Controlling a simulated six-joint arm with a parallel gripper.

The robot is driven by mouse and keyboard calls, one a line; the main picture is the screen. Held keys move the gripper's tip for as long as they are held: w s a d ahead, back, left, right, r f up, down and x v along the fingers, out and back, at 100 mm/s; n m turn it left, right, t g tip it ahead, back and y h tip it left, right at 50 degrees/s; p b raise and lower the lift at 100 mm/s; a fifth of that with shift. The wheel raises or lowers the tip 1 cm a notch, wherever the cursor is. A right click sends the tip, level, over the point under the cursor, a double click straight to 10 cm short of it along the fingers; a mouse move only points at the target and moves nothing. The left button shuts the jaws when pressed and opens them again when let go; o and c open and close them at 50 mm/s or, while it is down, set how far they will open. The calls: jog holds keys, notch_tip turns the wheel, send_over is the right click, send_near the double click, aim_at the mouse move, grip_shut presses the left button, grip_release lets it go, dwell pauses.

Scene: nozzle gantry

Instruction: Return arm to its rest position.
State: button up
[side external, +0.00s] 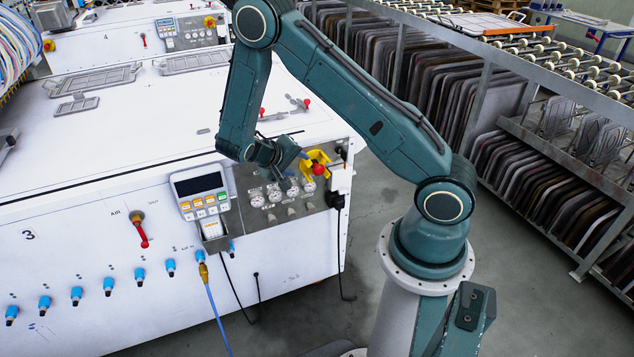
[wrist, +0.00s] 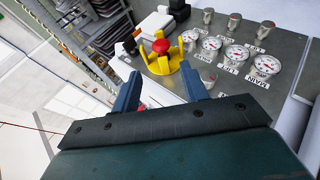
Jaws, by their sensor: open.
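My gripper (wrist: 162,92) shows in the wrist view with its two blue fingers spread apart and nothing between them. Beyond the fingers is a red button with a yellow guard (wrist: 162,54) on a grey panel. In the side external view my gripper (side external: 302,155) is at the end of my teal arm, close to the yellow guard (side external: 316,163) at the panel's right end. The arm is bent over, reaching from its pedestal at the right towards the white machine. I cannot tell from these views whether a finger touches the guard.
The white machine (side external: 100,150) fills the left. A blue hose (side external: 216,318) hangs at the front. A rack of plates (side external: 420,80) stands behind my arm. Grey floor (side external: 385,200) is open between.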

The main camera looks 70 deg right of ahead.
jog(key=shift+a+r, duration=0.2)
dwell(0.3)
jog(key=s+a+r+n+t+y, duration=0.1)
jog(key=s+a+r+t+y, duration=0.15)
jog(key=a+r, duration=0.45)
jog(key=s+a+r+n+t+y, duration=0.1)
jog(key=s+a+r+t+y, duration=0.2)
jog(key=r, duration=0.8)
jog(key=s+a+r+n+t+y, duration=0.2)
jog(key=s+a+r+n+y, duration=0.2)
jog(key=s+a+r, duration=0.4)
jog(key=shift+s+a+r+n+t, duration=0.5)
jog(key=shift+s+a, duration=0.75)
jog(key=shift+s, duration=0.95)
jog(key=shift+f, duration=0.1)
jog(key=shift+c, duration=0.2)
